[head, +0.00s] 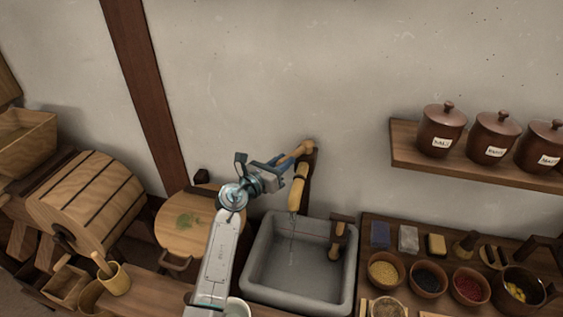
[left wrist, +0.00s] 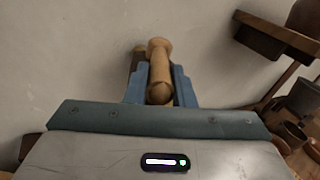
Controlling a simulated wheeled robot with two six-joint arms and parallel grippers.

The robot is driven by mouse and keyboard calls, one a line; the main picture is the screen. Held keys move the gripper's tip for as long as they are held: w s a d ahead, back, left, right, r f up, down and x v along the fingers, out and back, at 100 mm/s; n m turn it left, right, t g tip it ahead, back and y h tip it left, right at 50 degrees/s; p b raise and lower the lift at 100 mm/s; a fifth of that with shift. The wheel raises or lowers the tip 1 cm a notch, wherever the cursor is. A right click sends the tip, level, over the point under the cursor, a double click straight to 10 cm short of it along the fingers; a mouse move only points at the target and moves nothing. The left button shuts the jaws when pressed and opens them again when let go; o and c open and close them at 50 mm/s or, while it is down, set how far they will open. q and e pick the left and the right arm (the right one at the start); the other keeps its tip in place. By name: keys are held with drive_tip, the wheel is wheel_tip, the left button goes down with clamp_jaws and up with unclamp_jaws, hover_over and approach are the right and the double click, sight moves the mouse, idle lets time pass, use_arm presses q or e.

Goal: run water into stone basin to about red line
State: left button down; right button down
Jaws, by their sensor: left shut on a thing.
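The grey stone basin (head: 300,301) stands against the wall, below a wooden tap. The tap's spout (head: 296,194) points down over the basin's back left part. A thin pale streak below the spout looks like running water. My left gripper (head: 284,164) is shut on the tap's wooden handle (head: 301,150). In the left wrist view the handle (left wrist: 160,70) lies between the two blue fingers (left wrist: 160,88). My right gripper is not in view.
A wooden fitting (head: 338,239) stands at the basin's right rim. Right of it, a counter holds bowls (head: 430,278) and small blocks. A shelf (head: 480,173) with lidded jars hangs above. A round wooden lid (head: 183,235) and a barrel (head: 88,205) are on the left.

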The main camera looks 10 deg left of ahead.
use_arm(q)
drive_tip(key=c, duration=1.2)
unclamp_jaws()
drive_tip(key=shift+c, duration=0.2)
drive_tip(key=shift+s+a+f, duration=0.1)
drive_tip(key=shift+s+a, duration=0.1)
drive_tip(key=shift+s, duration=0.05)
drive_tip(key=b+v, duration=0.3)
drive_tip(key=v, duration=0.7)
